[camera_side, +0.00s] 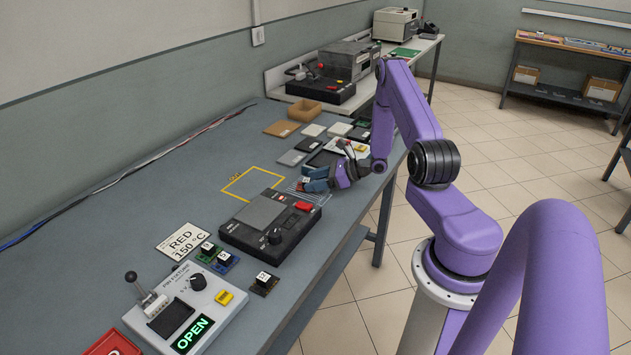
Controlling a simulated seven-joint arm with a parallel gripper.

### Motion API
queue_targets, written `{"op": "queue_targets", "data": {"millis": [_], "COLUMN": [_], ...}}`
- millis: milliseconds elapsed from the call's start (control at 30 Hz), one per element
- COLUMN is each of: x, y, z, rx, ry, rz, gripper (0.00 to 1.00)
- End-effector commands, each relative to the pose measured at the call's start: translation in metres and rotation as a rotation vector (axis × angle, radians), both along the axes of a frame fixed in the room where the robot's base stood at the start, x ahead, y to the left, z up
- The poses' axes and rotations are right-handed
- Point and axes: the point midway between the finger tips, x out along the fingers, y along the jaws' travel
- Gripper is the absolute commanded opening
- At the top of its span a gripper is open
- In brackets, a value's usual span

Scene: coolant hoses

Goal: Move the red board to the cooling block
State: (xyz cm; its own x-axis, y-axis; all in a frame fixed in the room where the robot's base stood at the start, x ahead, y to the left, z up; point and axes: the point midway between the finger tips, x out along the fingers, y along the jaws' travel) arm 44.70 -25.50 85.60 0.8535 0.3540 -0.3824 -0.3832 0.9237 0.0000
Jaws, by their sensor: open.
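My gripper (308,180) is open over the table, just behind and right of a black device with a grey plate (268,214). Its two bluish fingers point left, and I see nothing held between them. I cannot make out a red board for sure. Small green (208,250), blue (224,262) and dark (264,284) boards with black chips lie in front of the device. A red item (112,344) is cut off at the bottom left edge. I cannot tell which thing is the cooling block; a flat ridged or striped piece lies partly hidden under my gripper.
A card reading RED 150 °C (184,241) lies near the boards. A test fixture (184,308) with a lever and a lit OPEN sign stands in front. A yellow outline (240,183) marks bare table.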

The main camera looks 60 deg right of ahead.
Motion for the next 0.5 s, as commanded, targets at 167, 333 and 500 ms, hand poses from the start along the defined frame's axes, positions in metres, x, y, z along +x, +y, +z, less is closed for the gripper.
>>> {"op": "queue_targets", "data": {"millis": [167,333,500], "x": [-0.017,-0.046,-0.075], "y": [-0.009,-0.021,-0.032], "z": [0.009,0.022,0.035], "rx": [0.0,-0.001,-0.001], "ry": [0.0,-0.001,-0.001], "rz": [-0.006,-0.006,-0.006], "gripper": [0.56,0.56,0.56]}}
